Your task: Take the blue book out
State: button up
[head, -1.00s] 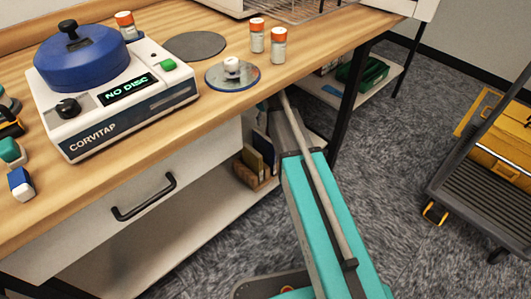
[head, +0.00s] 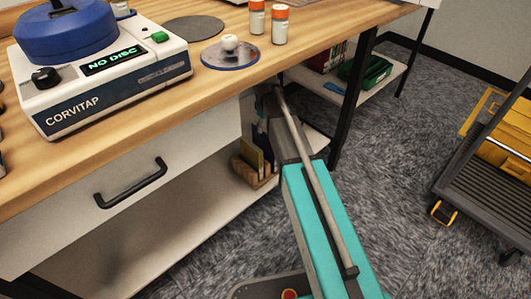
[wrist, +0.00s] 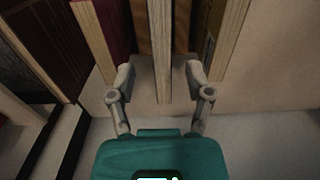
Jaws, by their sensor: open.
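In the wrist view my gripper (wrist: 162,86) is open, its fingers on either side of a thin book (wrist: 161,60) with pale page edges. A gap seems to remain on both sides of it. Its cover is dark and seen nearly edge-on, so I cannot tell for sure that it is the blue one. A dark red book (wrist: 103,40) stands to its left and an olive-yellow book (wrist: 228,40) to its right. In the head view the books (head: 257,155) stand in a wooden holder on the shelf under the bench; my arm hides part of them, and the gripper is hidden.
The bench top (head: 120,150) overhangs the shelf (head: 170,245), above which is a drawer with a black handle (head: 130,183). A black bench leg (head: 353,95) stands right of my arm. A cart (head: 490,190) is at the right. Grey floor lies between.

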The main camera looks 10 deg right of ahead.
aim_at(265, 138)
jog(key=shift+f+b, duration=0.5)
jog(key=shift+f, duration=0.35)
jog(key=shift+a+f+b, duration=0.15)
jog(key=shift+f+b, duration=2.45)
jog(key=shift+c, duration=0.3)
grip_shut()
